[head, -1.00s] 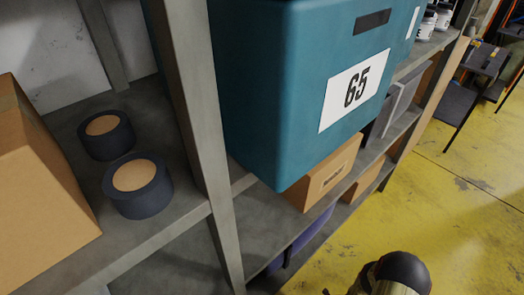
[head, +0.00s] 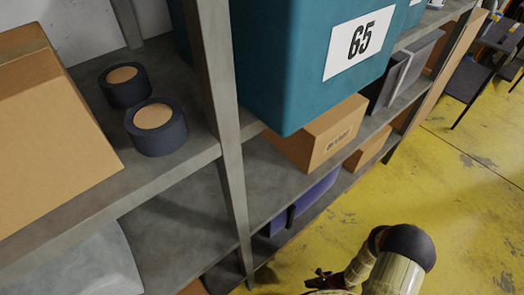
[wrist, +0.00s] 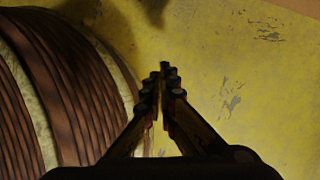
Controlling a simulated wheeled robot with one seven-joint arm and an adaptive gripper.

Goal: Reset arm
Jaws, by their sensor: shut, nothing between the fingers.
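My arm shows at the lower right of the head view, a beige link with a dark rounded cap, above the yellow floor (head: 455,225). My gripper (head: 318,280) shows small and dark at the bottom edge of the head view, to the left of that link and clear of the shelf. In the wrist view my gripper (wrist: 160,90) has its two fingers together, empty, over the yellow floor.
The grey shelf rack (head: 222,130) stands at the left. It holds two tape rolls (head: 157,127), a cardboard box (head: 50,130), a teal bin (head: 285,85) marked 65 and a smaller box (head: 318,133). Floor at right is open. A brown ribbed surface fills the wrist view's left.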

